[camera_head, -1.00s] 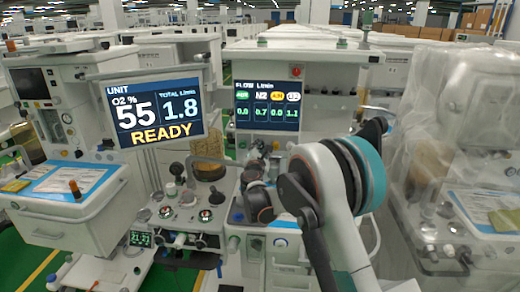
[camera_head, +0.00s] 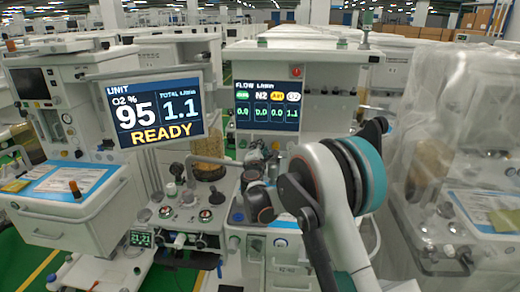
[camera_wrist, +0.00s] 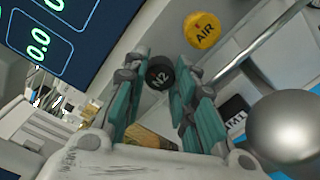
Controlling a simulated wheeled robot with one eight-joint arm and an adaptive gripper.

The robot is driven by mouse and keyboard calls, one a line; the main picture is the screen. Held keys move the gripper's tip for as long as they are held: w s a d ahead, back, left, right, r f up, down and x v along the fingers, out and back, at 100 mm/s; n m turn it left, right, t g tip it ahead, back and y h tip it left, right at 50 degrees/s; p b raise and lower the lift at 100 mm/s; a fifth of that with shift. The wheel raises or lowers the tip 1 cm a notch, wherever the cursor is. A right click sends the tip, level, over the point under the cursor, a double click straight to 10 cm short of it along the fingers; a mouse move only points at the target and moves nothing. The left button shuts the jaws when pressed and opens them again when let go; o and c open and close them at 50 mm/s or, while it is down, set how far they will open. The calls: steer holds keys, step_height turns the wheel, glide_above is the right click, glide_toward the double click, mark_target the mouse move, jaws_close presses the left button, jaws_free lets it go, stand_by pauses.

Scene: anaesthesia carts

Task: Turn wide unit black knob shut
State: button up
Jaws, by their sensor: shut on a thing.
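The black knob (camera_wrist: 160,75), marked N2, shows in the wrist view below the flow screen. My gripper (camera_wrist: 163,60) has its teal fingers on either side of this knob and is shut on it. In the head view my arm hides the knob and the gripper's fingertips. The flow screen (camera_head: 267,105) of the wide unit reads 0.0 under N2 and 1.1 in the rightmost column. The unit screen (camera_head: 154,108) reads O2 95 %, total 1.1 and READY.
A yellow AIR knob (camera_wrist: 201,30) sits right of the black knob, close to my fingers. A shiny rounded grey thing (camera_wrist: 287,127) is at the lower right of the wrist view. A plastic-covered cart (camera_head: 455,150) stands on the right, and another cart with a blue-edged tray (camera_head: 50,208) on the left.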

steer(key=o, duration=0.8)
steer(key=shift+d, duration=0.1)
steer(key=s, duration=1.2)
steer(key=shift+a, duration=0.25)
